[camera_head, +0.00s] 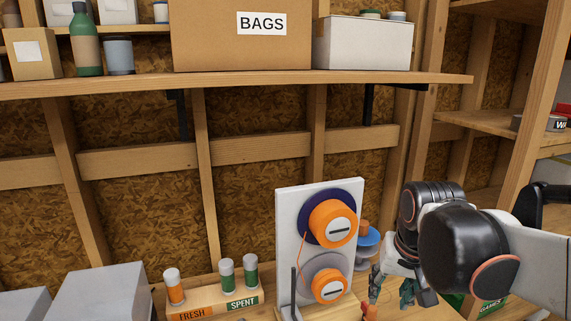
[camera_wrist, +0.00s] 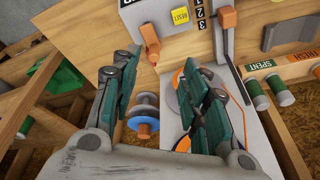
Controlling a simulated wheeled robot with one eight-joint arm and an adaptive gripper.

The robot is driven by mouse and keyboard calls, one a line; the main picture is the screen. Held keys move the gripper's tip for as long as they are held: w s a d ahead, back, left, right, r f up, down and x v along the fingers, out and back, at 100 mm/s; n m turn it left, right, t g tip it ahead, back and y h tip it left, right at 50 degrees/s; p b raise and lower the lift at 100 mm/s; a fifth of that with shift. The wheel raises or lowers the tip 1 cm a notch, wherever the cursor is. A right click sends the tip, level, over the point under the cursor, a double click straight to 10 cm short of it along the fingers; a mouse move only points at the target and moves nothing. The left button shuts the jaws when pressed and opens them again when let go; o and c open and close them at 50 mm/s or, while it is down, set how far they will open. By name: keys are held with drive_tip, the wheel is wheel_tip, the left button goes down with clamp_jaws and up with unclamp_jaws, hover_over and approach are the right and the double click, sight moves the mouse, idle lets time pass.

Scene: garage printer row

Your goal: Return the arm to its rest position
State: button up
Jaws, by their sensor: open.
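My gripper (camera_head: 391,290) is open, with its teal fingers pointing down just right of the white spool panel (camera_head: 287,225) in the head view. My arm comes in from the right edge, bent at dark rounded joints. In the wrist view my gripper (camera_wrist: 163,82) has its fingers spread wide with nothing held between them. A blue and grey spool (camera_wrist: 145,127) with an orange part shows beyond the gap between the fingers. The right finger covers part of the white panel and its orange-rimmed reel.
The wooden shelf (camera_head: 140,80) above carries a BAGS box (camera_head: 240,50), a white bin (camera_head: 362,45) and a green bottle (camera_head: 86,42). A FRESH/SPENT rack (camera_head: 210,302) holds several small cylinders. A yellow RESET button (camera_wrist: 180,16) and an orange pointed part (camera_wrist: 148,40) show in the wrist view.

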drive_tip(key=s+a+f+n+t+b, duration=0.1)
drive_tip(key=s+f+n+t, duration=0.1)
drive_tip(key=s, duration=0.8)
drive_tip(key=shift+s+n+t, duration=0.3)
drive_tip(key=shift+n+t, duration=0.1)
drive_tip(key=shift+t, duration=0.5)
